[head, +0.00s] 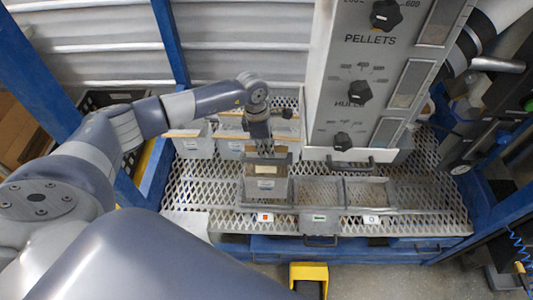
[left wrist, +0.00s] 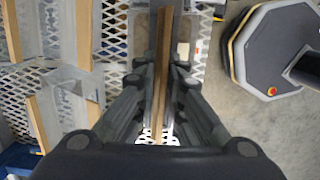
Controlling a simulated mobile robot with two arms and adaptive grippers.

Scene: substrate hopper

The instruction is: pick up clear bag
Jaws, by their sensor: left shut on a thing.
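My left gripper (head: 263,148) reaches down over the metal grating and is shut on the top edge of a clear bag (head: 267,186). The bag looks greyish and see-through, with a pale label on its front, and hangs upright below the fingers. In the left wrist view the bag's brown top strip (left wrist: 162,60) runs between the two fingers (left wrist: 158,84). The bag is at the left end of a row of metal frames; I cannot tell whether its bottom touches the grating. My right gripper is not in view.
More clear bags with brown top strips stand behind on the left (head: 192,144). Empty metal frames (head: 318,192) lie to the right of the held bag. The grey hopper panel (head: 365,75) with black knobs rises behind right. A yellow-edged step (head: 309,273) is on the floor.

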